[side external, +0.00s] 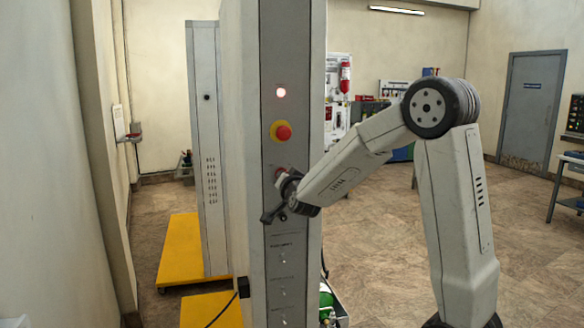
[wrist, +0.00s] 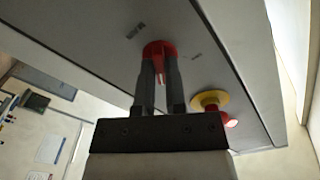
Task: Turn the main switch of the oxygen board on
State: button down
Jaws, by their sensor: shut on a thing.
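The oxygen board (side external: 255,60) is a tall grey cabinet with a narrow front panel. Its main switch is a red rotary knob (wrist: 158,47) on the panel, with small dark labels on either side of it. My gripper (wrist: 158,72) has one finger on each side of the knob's red handle and is shut on it. In the side view my gripper (side external: 283,192) is against the panel below the emergency stop, and it hides most of the red switch (side external: 279,171).
A red emergency stop on a yellow base (side external: 283,132) projects just above the switch; it also shows right of my fingers in the wrist view (wrist: 212,101). Small labelled fittings (side external: 282,260) line the lower panel. Another grey cabinet (side external: 207,140) stands behind, left.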

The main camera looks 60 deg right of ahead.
jog(key=shift+m, duration=1.1)
jog(key=c, duration=0.7)
grip_release()
jog(key=shift+a, duration=0.1)
jog(key=v, duration=0.7)
jog(key=shift+s+a, duration=0.25)
jog(key=shift+s, duration=0.05)
